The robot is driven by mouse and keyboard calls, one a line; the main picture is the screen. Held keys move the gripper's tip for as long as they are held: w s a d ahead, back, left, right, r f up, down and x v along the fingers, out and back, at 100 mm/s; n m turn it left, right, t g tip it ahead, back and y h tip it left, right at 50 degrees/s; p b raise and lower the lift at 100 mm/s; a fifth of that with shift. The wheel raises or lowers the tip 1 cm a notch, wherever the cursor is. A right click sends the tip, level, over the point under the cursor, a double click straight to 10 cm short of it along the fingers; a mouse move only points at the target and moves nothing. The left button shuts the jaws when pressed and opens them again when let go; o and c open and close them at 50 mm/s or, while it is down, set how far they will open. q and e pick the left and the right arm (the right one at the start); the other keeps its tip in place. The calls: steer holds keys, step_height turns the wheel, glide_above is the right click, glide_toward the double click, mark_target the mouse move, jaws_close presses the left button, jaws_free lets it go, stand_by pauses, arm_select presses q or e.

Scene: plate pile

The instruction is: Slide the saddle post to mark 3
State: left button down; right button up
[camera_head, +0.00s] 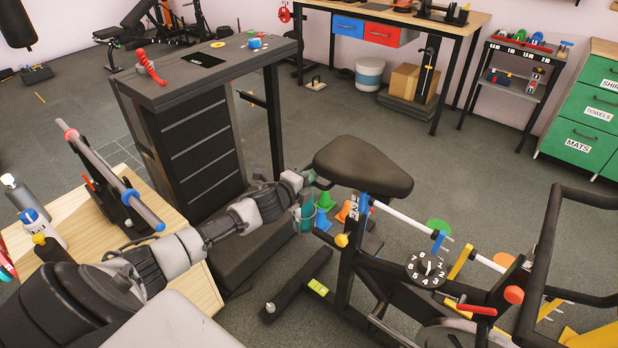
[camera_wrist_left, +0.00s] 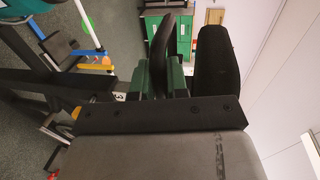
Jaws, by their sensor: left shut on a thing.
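The black saddle (camera_head: 362,166) sits on top of the exercise bike, over a dark post with a white numbered label (camera_head: 352,206). A label with a 3 (camera_wrist_left: 119,97) shows just beside the fingers. The post itself is mostly hidden, and I cannot read which mark it stands at. My right gripper is out of view.
A yellow knob (camera_head: 341,240) is on the bike's frame below the saddle. A numbered dial (camera_head: 427,270) and dark handlebars (camera_head: 545,240) stand to the right. A black cabinet (camera_head: 195,140) stands at left behind my arm.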

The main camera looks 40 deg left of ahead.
arm_select(q)
steer(key=c, duration=1.4)
jaws_free()
steer(key=shift+r, duration=0.2)
steer(key=v, duration=1.1)
steer(key=shift+f, duration=0.1)
